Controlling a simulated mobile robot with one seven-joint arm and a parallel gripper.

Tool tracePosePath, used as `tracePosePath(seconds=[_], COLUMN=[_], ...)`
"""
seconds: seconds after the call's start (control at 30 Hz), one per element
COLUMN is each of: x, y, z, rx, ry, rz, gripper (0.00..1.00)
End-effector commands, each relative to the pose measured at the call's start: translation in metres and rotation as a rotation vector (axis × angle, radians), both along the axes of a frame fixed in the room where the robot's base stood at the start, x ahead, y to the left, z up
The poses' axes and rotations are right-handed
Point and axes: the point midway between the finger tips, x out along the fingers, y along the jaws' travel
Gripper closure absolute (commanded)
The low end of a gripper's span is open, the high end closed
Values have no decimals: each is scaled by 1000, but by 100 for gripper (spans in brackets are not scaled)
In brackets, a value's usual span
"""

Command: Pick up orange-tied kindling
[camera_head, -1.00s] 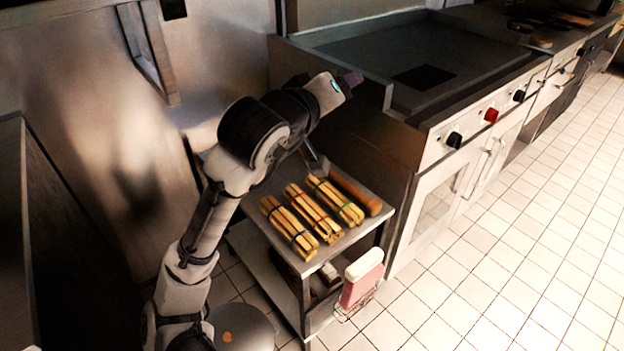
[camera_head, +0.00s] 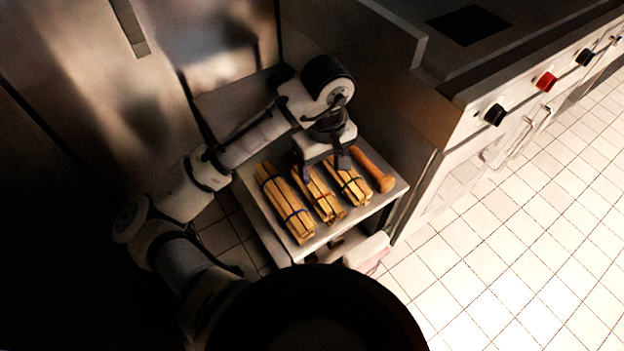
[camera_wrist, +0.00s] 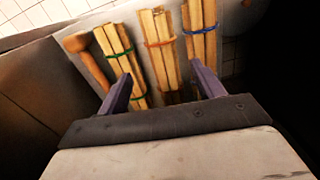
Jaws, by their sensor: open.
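The orange-tied kindling (camera_head: 326,204) is the middle of three bundles on the small metal table. In the wrist view it lies ahead, between my two fingers (camera_wrist: 158,45), with its orange tie in sight. My gripper (camera_head: 325,169) is open and points down over the far end of the bundles. In the wrist view its fingers (camera_wrist: 162,84) stand apart, with nothing held, and the near end of the orange-tied bundle lies between them. Whether the fingers are level with the bundle or above it, I cannot tell.
The blue-tied bundle (camera_head: 284,205) lies left of it and the green-tied bundle (camera_head: 349,183) right, both close. A wooden tool with a thick end (camera_head: 372,170) lies near the right edge of the table (camera_head: 343,228). The stove's side wall (camera_head: 405,125) stands close on the right.

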Motion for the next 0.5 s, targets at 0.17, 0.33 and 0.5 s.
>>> tracePosePath(seconds=[0.17, 0.33, 0.5], x=[0, 0, -1], y=[-1, 0, 1], z=[-38, -55, -67], rx=[-6, -3, -2], ry=[1, -2, -1], rz=[1, 0, -1], gripper=[33, 33, 33])
